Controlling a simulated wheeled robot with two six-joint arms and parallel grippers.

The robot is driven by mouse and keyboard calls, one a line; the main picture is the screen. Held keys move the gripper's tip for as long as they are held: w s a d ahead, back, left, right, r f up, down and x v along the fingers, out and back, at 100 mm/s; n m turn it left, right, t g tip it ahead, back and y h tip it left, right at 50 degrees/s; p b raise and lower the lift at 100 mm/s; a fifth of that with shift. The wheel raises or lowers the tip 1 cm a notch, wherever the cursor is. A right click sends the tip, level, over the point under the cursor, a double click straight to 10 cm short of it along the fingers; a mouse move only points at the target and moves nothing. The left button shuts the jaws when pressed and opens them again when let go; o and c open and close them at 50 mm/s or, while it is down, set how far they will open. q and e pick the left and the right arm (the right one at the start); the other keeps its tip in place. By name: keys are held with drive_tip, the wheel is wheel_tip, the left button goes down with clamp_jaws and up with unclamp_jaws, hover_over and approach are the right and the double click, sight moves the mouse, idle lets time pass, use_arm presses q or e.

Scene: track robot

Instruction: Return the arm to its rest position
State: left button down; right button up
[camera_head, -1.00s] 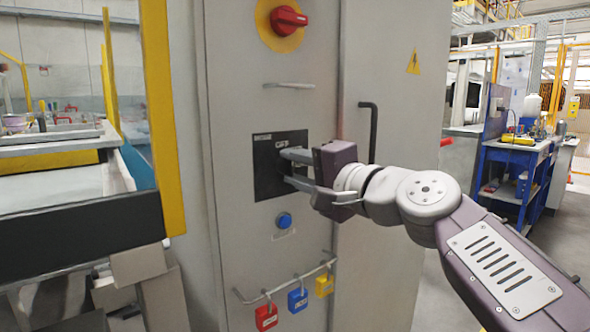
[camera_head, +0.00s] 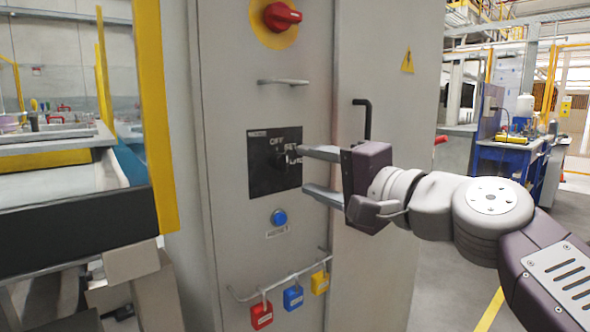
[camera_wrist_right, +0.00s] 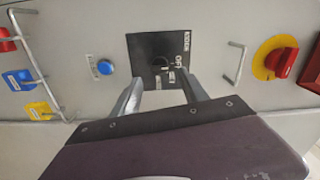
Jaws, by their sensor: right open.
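My right gripper (camera_head: 322,170) is open and empty, in front of the grey cabinet (camera_head: 360,240). Its two fingers point left toward the black switch panel (camera_head: 262,182), which carries a dark knob and white lettering such as OFF. In the head view the upper finger overlaps the panel's right edge. In the right wrist view the gripper (camera_wrist_right: 165,95) spreads below the panel (camera_wrist_right: 160,62), with the knob between the fingers' lines and apart from them. My right arm runs in from the lower right. My left gripper is not in view.
A red rotary switch (camera_head: 282,16) is above the panel, with a small handle (camera_head: 285,82) below it. A blue button (camera_head: 279,217) and a rail with red (camera_head: 262,315), blue (camera_head: 293,298) and yellow (camera_head: 319,283) padlocks are below. A black door handle (camera_head: 366,118) stands out behind my gripper.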

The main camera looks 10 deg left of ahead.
drive_tip(key=w+d+f+m+g+h+p, duration=0.1)
drive_tip(key=w+d+f+g+h+p, duration=0.2)
drive_tip(key=d+f, duration=0.7)
drive_tip(key=w+d+f+m+h+p, duration=0.1)
drive_tip(key=d+f+h+p, duration=0.3)
drive_tip(key=f, duration=1.1)
drive_tip(key=s+d+f+n+g+h, duration=0.35)
drive_tip(key=s+d+f, duration=0.25)
drive_tip(key=s+f, duration=0.45)
drive_tip(key=s+d+f+n+g+h, duration=0.35)
drive_tip(key=s+d+f, duration=0.25)
drive_tip(key=s+f, duration=0.45)
wheel_tip(320, 180, up, 37)
drive_tip(key=w+p, duration=0.2)
drive_tip(key=p, duration=3.6)
drive_tip(key=shift+w, duration=0.35)
